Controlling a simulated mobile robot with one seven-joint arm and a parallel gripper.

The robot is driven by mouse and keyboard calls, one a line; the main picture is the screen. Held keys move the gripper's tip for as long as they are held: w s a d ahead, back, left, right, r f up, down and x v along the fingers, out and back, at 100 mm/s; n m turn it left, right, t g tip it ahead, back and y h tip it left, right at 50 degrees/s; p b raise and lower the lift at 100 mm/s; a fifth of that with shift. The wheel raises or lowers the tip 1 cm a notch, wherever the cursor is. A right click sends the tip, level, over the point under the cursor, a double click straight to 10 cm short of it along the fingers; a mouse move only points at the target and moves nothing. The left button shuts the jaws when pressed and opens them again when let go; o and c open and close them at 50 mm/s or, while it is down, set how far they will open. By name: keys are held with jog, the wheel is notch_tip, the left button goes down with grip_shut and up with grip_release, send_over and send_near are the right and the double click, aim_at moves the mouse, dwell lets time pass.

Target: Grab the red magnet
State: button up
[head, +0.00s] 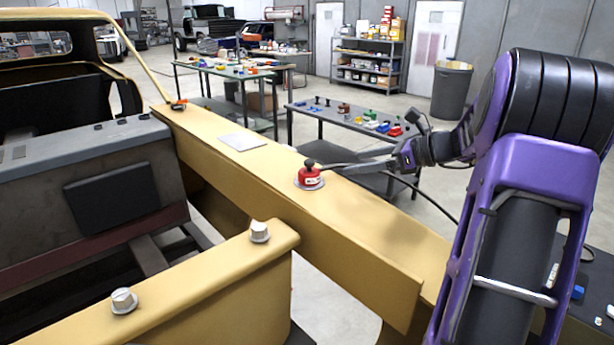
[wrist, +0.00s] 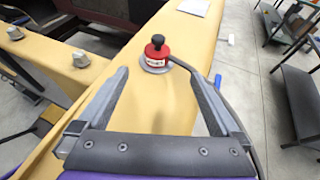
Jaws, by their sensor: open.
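The red magnet (head: 309,175) stands upright on the yellow beam (head: 240,175). It has a dark knob on top, a white label and a grey round base. In the wrist view the magnet (wrist: 156,53) is at the upper middle, ahead of the fingers. My gripper (wrist: 165,80) is open and empty, with one finger on each side of the beam's top. In the head view my gripper (head: 335,166) reaches in from the right, its fingers close to the magnet. Whether a finger touches the magnet is hard to tell.
Bolts (head: 259,231) stick up from the nearer yellow beam. A dark table (head: 350,122) with several small coloured items stands behind. A dark cable (head: 425,192) hangs near my arm.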

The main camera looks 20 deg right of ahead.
aim_at(312, 171)
jog(key=x, duration=0.9)
jog(key=shift+a+f+b, duration=0.1)
jog(key=shift+b, duration=0.2)
jog(key=shift+x, duration=2.7)
jog(key=shift+s+a+f, duration=0.1)
jog(key=shift+s+a, duration=0.05)
jog(key=shift+c, duration=0.2)
grip_shut()
